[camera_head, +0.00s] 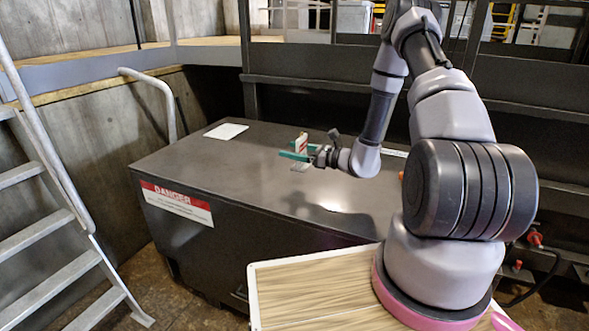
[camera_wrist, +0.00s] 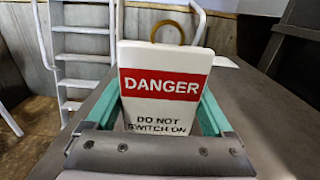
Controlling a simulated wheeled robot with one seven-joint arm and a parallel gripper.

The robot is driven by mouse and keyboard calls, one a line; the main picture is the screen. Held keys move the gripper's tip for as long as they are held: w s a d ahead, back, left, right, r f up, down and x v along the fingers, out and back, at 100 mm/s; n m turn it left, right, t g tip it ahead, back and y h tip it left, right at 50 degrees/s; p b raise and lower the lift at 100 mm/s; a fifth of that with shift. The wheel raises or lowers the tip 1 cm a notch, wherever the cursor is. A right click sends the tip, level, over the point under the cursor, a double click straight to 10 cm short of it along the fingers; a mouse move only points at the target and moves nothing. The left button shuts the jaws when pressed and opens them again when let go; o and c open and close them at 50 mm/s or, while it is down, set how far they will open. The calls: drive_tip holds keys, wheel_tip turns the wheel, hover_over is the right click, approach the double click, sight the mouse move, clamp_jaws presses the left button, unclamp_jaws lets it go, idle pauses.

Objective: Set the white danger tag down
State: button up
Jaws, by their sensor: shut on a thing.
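The white danger tag (camera_wrist: 165,85) fills the middle of the wrist view. It has a red band reading DANGER, black text below and a tan ring at its top. It stands upright between the green fingers of my gripper (camera_wrist: 166,112), which is shut on it. In the head view the tag (camera_head: 301,142) is small, held by my gripper (camera_head: 295,152) over the dark top of the compactor (camera_head: 250,165). I cannot tell whether the tag's lower edge touches the top.
A white flat sheet (camera_head: 226,131) lies on the compactor top at the back left. A red and white danger sign (camera_head: 177,202) is on its front face. A metal ladder (camera_head: 50,200) stands at the left. The top's left and front parts are clear.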

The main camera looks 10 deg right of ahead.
drive_tip(key=shift+f, duration=3.05)
drive_tip(key=shift+f, duration=0.1)
drive_tip(key=o, duration=1.1)
drive_tip(key=v, duration=1.2)
drive_tip(key=s+a+r+n+g+h, duration=0.1)
drive_tip(key=s+a+r+n+g, duration=0.2)
drive_tip(key=r, duration=0.4)
drive_tip(key=s+a+r+n+g, duration=0.2)
drive_tip(key=r+n+g, duration=0.2)
drive_tip(key=r+n, duration=0.2)
drive_tip(key=s+a+r+n+g+h, duration=0.1)
drive_tip(key=s+a+r+n+g, duration=0.2)
drive_tip(key=r, duration=0.4)
drive_tip(key=s+d+r+n+t+h, duration=0.2)
drive_tip(key=s+r+n+h, duration=0.1)
drive_tip(key=s+r, duration=0.2)
drive_tip(key=s+d+r+n+t+h, duration=0.2)
drive_tip(key=s+r+n+h, duration=0.1)
drive_tip(key=r, duration=0.4)
drive_tip(key=s+d+r+n+t+h, duration=0.2)
drive_tip(key=s+r+n+h, duration=0.1)
drive_tip(key=s+r, duration=0.3)
drive_tip(key=shift+s+r+t+h, duration=0.3)
drive_tip(key=shift+s+r+h, duration=0.1)
drive_tip(key=shift+h, duration=0.4)
